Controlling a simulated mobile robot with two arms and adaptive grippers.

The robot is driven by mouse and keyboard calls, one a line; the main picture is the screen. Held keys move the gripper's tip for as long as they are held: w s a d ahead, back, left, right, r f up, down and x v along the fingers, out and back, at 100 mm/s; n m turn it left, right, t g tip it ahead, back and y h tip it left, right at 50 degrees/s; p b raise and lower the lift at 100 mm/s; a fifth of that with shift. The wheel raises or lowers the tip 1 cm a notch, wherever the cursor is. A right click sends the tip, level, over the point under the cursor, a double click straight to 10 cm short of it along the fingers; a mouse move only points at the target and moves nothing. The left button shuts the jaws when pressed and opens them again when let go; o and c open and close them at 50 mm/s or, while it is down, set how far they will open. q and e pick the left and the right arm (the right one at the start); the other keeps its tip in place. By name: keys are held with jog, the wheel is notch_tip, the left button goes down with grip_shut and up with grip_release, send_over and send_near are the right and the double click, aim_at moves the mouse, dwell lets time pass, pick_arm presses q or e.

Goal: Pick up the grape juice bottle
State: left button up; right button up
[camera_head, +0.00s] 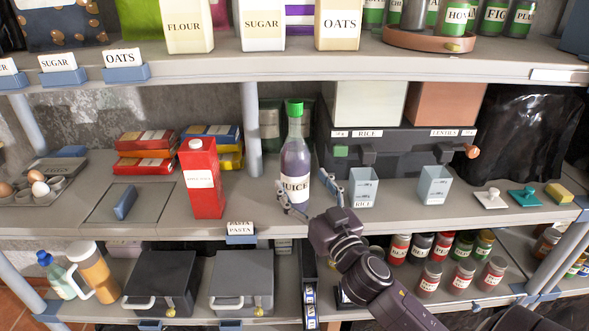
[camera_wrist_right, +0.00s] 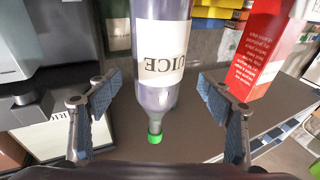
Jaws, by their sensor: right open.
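The grape juice bottle (camera_head: 295,158) stands upright on the middle shelf. It has purple contents, a green cap and a white label reading JUICE. My right gripper (camera_head: 306,194) is open at the bottle's lower part, with one finger on each side of it. In the right wrist view the bottle (camera_wrist_right: 158,98) appears upside down between the two spread fingers of the right gripper (camera_wrist_right: 158,84). Gaps show on both sides of the bottle there. The left gripper is not in view.
A red carton (camera_head: 202,180) stands left of the bottle. A small pale blue RICE holder (camera_head: 363,187) is close on the right, and a dark case (camera_head: 400,150) is behind. The upper shelf (camera_head: 290,68) runs above the bottle. Bare shelf lies between carton and bottle.

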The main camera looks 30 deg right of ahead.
aim_at(295, 168)
jog(key=p+x, duration=0.1)
jog(key=x, duration=0.3)
jog(key=shift+d+r, duration=0.1)
jog(key=shift+d, duration=0.05)
jog(key=shift+w+d, duration=0.1)
jog(key=shift+w, duration=0.4)
jog(key=c, duration=1.1)
grip_shut()
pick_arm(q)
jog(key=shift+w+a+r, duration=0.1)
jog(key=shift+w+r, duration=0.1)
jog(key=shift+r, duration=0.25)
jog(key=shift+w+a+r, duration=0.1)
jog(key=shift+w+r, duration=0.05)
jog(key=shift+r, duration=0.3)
pick_arm(e)
jog(key=shift+r, duration=0.15)
